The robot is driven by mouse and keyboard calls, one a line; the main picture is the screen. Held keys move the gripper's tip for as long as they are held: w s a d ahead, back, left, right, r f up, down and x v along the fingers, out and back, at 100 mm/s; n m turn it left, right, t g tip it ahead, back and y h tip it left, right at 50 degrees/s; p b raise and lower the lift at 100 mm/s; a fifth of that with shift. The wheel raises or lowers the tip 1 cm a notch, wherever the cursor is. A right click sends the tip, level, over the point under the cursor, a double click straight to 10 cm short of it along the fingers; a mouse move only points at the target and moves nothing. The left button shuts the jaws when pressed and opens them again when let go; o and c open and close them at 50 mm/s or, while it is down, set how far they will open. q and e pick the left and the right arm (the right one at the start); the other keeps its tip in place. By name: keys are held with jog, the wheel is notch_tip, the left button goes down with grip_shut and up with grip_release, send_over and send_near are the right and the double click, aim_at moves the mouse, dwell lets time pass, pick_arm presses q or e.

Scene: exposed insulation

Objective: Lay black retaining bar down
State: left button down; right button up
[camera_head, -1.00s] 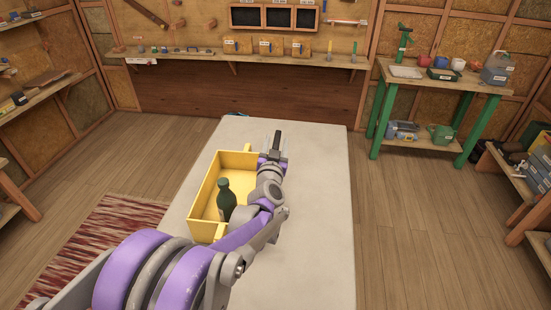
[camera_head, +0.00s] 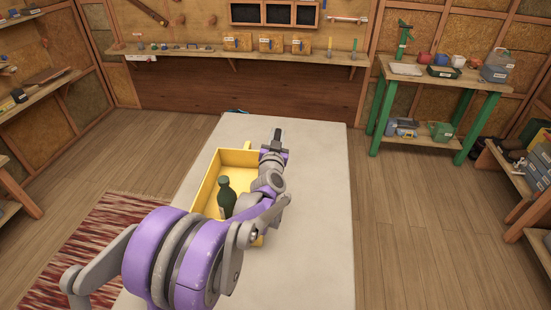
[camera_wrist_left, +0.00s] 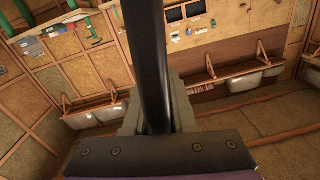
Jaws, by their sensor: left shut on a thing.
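My left gripper (camera_head: 277,140) is over the far part of the pale table (camera_head: 320,200), just right of the yellow crate's far end. In the left wrist view, the left gripper (camera_wrist_left: 155,110) is shut on the black retaining bar (camera_wrist_left: 146,50), a long dark rod that runs up out of the top of the picture. In the head view only a short dark end of the bar shows between the fingers, and the rest cannot be made out. My right gripper is not in view.
A yellow crate (camera_head: 204,190) stands on the table, left of my left arm, with a dark green bottle (camera_head: 226,198) in it. The table's right side is clear. A shelf (camera_head: 200,53) runs along the back wall. A green-legged bench (camera_head: 450,78) stands at the right.

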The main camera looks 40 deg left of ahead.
pick_arm(q)
jog(key=shift+s+a+r+n+p, duration=0.1)
jog(key=shift+s+a+n+p, duration=0.2)
jog(key=shift+a+p, duration=0.15)
jog(key=shift+s+a+r+n+p, duration=0.1)
jog(key=shift+s+a+n+p, duration=0.15)
jog(key=shift+a+p, duration=0.2)
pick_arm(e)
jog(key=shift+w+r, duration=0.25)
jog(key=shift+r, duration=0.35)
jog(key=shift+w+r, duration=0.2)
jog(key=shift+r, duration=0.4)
pick_arm(q)
jog(key=shift+s+a+n+p, duration=0.5)
jog(key=shift+a+n+p, duration=0.25)
jog(key=shift+p, duration=0.45)
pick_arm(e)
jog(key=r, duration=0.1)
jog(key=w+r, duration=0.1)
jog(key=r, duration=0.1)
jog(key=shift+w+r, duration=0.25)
pick_arm(q)
jog(key=shift+a+f, duration=0.1)
jog(key=shift+a, duration=0.05)
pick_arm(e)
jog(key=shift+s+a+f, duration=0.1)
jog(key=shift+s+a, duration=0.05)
